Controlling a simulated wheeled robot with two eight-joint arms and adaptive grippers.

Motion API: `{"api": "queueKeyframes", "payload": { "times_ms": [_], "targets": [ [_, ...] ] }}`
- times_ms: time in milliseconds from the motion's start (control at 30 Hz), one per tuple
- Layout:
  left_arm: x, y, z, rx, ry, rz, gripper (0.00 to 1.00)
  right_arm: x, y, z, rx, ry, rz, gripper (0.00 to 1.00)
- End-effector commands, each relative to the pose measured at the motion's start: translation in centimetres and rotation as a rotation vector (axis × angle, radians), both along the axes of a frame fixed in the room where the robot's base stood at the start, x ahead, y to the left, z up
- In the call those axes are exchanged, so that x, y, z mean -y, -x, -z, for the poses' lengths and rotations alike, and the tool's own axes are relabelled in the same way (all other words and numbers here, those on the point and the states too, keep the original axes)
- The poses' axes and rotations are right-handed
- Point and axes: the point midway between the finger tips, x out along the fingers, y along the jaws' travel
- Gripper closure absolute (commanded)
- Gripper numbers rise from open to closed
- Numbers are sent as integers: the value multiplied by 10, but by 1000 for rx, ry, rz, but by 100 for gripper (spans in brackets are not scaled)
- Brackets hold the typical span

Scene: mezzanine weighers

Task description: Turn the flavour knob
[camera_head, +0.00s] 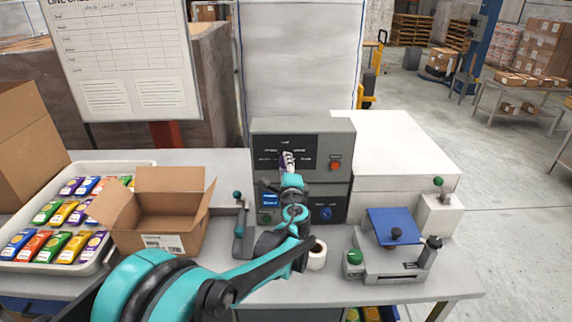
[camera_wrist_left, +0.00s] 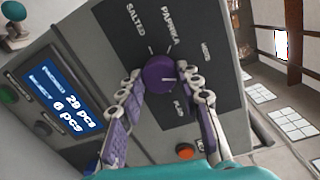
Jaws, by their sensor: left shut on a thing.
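The flavour knob (camera_wrist_left: 159,72) is round and purple, on the dark upper panel of a grey control box (camera_head: 260,127). In the left wrist view SALTED, PAPRIKA, PLAIN and another blurred label surround it. Its pale mark points roughly to the right in that view; I cannot tell exactly which label it meets. My left gripper (camera_head: 288,163) reaches up to the panel, and in the left wrist view its two fingers (camera_wrist_left: 161,77) are on either side of the knob, shut on it. In the head view the gripper mostly hides the knob. My right gripper is out of view.
An orange-red button (camera_head: 335,166) and a blue knob (camera_head: 326,213) are on the box front. A small blue screen (camera_wrist_left: 66,101) reads 29 pcs and 6 pcs. An open carton (camera_head: 160,238) and a tray (camera_head: 112,166) of colourful packets stand left; a blue-plated device (camera_head: 392,224) stands right.

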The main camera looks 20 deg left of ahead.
Motion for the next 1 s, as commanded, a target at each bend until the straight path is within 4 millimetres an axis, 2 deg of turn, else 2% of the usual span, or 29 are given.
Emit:
{"api": "queueKeyframes", "payload": {
  "times_ms": [300, 500, 1000],
  "targets": [
    [-1, 0, -1, 67, 233, -1, 94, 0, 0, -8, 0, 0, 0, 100],
    [-1, 0, -1, 94, 329, -1, 94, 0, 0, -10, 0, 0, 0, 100],
    [-1, 0, 0, 114, 396, -1, 94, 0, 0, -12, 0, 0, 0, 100]
  ]
}}
